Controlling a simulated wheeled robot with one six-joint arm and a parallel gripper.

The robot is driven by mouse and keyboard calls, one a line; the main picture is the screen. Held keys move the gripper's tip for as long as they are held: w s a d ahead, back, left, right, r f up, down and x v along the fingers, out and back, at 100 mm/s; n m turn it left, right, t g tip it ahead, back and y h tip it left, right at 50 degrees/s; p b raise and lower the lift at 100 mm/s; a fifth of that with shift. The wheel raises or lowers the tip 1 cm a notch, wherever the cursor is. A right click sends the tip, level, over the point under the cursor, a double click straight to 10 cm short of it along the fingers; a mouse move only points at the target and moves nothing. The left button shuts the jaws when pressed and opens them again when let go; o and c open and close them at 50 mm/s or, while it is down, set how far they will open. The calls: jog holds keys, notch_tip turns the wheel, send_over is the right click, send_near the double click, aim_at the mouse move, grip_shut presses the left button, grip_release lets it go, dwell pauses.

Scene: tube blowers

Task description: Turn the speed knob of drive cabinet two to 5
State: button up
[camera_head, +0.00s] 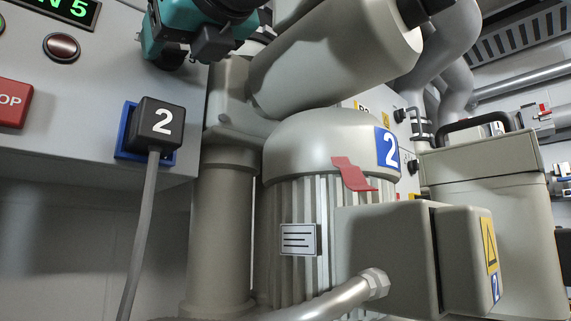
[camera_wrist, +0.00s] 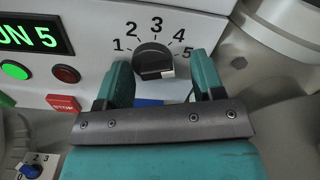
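The speed knob (camera_wrist: 153,60) is a dark round knob with a pale mark at its lower right, on a grey panel in the wrist view. Numbers 1 to 5 (camera_wrist: 157,26) arc above it, with 5 at its right. The green display (camera_wrist: 32,37) ends in 5; it also shows in the head view (camera_head: 66,10). My gripper (camera_wrist: 160,66) is open, with one teal finger on each side of the knob. The fingers look apart from the knob. In the head view my teal gripper (camera_head: 188,42) hides the knob.
A red STOP button (camera_wrist: 63,103) and a lit green button (camera_wrist: 15,71) sit left of the knob. A black plug marked 2 (camera_head: 160,124) with a grey cable hangs below the gripper. A motor marked 2 (camera_head: 320,150) and thick pipes stand close on the right.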

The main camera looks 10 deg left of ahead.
jog(key=shift+f, duration=0.15)
jog(key=shift+s, duration=0.1)
jog(key=shift+s+d, duration=0.15)
jog(key=b+v, duration=0.3)
jog(key=v, duration=1.4)
jog(key=shift+b, duration=0.4)
